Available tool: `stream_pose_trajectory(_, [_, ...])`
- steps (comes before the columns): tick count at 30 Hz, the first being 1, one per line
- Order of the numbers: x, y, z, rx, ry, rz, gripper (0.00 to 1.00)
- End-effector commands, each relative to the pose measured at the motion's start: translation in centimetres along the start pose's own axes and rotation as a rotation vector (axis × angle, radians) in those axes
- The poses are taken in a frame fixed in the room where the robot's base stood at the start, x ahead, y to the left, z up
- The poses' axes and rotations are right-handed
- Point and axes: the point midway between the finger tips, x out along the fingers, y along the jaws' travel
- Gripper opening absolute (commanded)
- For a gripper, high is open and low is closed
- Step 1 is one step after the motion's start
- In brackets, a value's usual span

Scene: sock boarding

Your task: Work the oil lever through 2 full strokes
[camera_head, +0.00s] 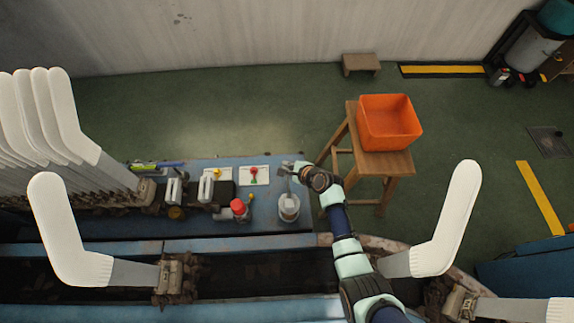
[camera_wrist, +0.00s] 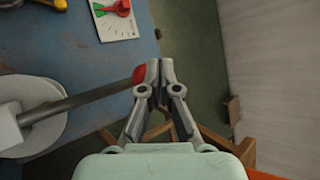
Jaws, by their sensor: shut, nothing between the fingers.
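The oil lever is a grey rod (camera_wrist: 85,102) with a red knob (camera_wrist: 139,74) at its tip. It rises from a pale round oiler, which shows in the head view (camera_head: 289,209) at the right end of the blue bench and at the left in the wrist view (camera_wrist: 32,118). My gripper (camera_wrist: 160,66) is shut and empty. Its fingertips lie beside the red knob, and the left finger overlaps the knob's edge; I cannot tell if they touch. In the head view my gripper (camera_head: 288,171) is just above the oiler in the picture, and the lever is hard to make out there.
On the blue bench (camera_head: 268,215) are a card with a red and green knob (camera_head: 254,174) and a red-capped fitting (camera_head: 238,206). A wooden stool (camera_head: 398,163) with an orange bin (camera_head: 388,120) stands right of my arm. White foot-shaped boards (camera_head: 60,235) line the left and front.

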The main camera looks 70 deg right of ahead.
Motion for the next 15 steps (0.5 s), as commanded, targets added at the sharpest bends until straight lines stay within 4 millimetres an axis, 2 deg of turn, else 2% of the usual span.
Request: stream_pose_trajectory(15, [0.48,0.35,-0.36,0.0,0.0,0.0,0.0])
